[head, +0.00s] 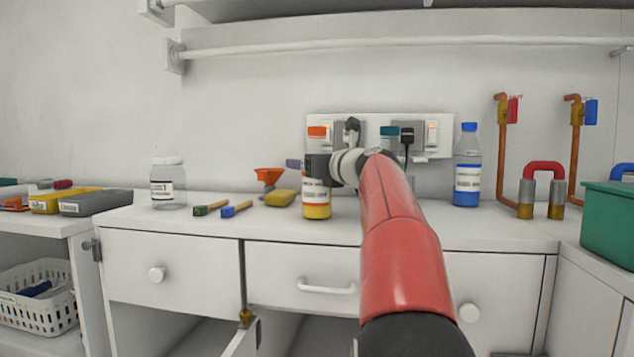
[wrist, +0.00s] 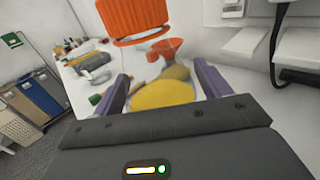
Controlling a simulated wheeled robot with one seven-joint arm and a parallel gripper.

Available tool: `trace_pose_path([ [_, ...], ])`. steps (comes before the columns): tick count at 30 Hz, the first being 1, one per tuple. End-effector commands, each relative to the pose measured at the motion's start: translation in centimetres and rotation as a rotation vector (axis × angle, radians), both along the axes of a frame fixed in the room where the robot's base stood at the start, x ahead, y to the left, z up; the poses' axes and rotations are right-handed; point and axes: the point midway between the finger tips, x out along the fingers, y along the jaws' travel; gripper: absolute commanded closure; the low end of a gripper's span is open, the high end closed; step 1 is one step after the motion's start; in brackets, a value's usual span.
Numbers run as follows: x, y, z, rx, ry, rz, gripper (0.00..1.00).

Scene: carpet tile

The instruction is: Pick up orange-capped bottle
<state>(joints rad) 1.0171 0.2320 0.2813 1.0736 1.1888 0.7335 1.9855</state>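The orange-capped bottle (head: 316,211) stands on the white counter, upright, with an orange cap, white label and yellow lower part. My wrist and gripper hide its middle in the head view. In the wrist view its orange cap (wrist: 133,22) is at the top, and its yellow part lies between my two purple fingers. My gripper (wrist: 162,80) is around the bottle, one finger on each side, apart and open. Thin gaps seem to show beside the yellow part; finger contact is hard to make out. One purple fingertip shows left of the bottle in the head view.
A yellow sponge-like block (head: 280,198), an orange funnel-like thing (head: 268,176) and two brushes (head: 222,209) lie to the left, with a clear jar (head: 168,185) farther left. A blue-capped bottle (head: 467,170) stands right. A socket panel (head: 436,134) is behind.

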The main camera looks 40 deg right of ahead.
Motion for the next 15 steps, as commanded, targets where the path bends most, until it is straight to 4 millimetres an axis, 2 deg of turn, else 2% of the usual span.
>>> trace_pose_path([
  [1,-0.01,-0.01,0.00,0.000,0.000,0.000,0.31],
  [12,-0.06,0.04,0.14,-0.001,-0.002,0.000,0.78],
  [15,-0.06,0.04,0.13,-0.001,-0.002,0.000,0.78],
])
